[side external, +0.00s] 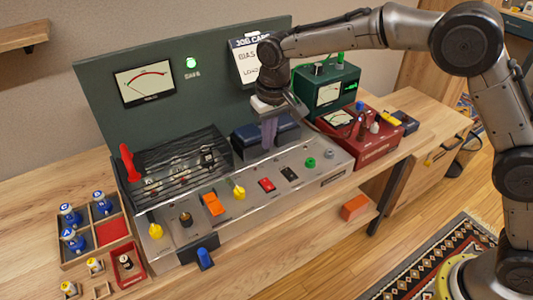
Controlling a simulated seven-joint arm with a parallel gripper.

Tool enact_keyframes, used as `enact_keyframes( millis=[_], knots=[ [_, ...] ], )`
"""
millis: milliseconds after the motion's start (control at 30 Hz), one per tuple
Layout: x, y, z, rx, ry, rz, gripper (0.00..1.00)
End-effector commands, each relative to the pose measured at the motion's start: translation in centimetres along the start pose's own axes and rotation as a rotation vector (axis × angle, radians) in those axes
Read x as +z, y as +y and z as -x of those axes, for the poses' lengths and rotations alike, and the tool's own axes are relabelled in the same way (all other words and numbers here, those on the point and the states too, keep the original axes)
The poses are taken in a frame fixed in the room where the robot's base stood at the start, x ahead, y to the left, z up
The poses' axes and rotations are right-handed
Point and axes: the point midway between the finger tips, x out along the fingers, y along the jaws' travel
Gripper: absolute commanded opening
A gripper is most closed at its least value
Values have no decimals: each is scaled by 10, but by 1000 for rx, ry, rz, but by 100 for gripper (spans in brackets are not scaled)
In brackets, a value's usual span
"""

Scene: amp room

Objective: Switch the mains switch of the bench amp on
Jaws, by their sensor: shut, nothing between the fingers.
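The bench amp (335,180) is a long metal chassis on the wooden bench, with a row of controls along its sloping top. The row has an orange rocker (213,203), a red switch (267,184), a black switch (289,173), a green knob (310,162) and yellow knobs (238,191). Labels are too small to read, so I cannot tell which control is the mains switch. My gripper (268,147) is shut and empty, pointing down above the amp in front of a dark blue block. It is behind the red and black switches and appears apart from them.
A green panel (225,100) with a meter and lit green lamp stands behind. A black grille (180,165) and red upright lever (130,163) are at left. A green meter box (327,90) and red unit (360,140) stand right. A wooden tray (87,262) holds blue-capped bottles.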

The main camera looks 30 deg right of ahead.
Motion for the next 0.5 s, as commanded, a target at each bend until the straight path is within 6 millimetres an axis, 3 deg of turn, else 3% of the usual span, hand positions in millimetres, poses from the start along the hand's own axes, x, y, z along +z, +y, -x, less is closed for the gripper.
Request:
enact_keyframes(
  millis=[500],
  knots=[
    [1, 1, -97, 2, -4, 0, 0]
  ],
)
